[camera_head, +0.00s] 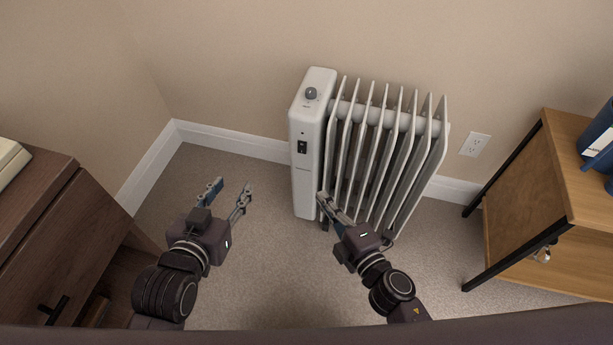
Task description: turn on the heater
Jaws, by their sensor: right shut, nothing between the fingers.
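The white oil-filled heater (310,180) stands upright on the carpet near the back wall, with its fins to the right of its control panel. My right gripper (322,200) is shut and empty, in front of the heater's lower panel, below the switch. I cannot tell whether it touches the heater.
A wall outlet (475,144) is right of the heater. A wooden side table (525,180) with black legs stands at the right, with blue items on it. A dark brown cabinet (45,225) stands at the left. The carpet (265,270) between my arms is clear.

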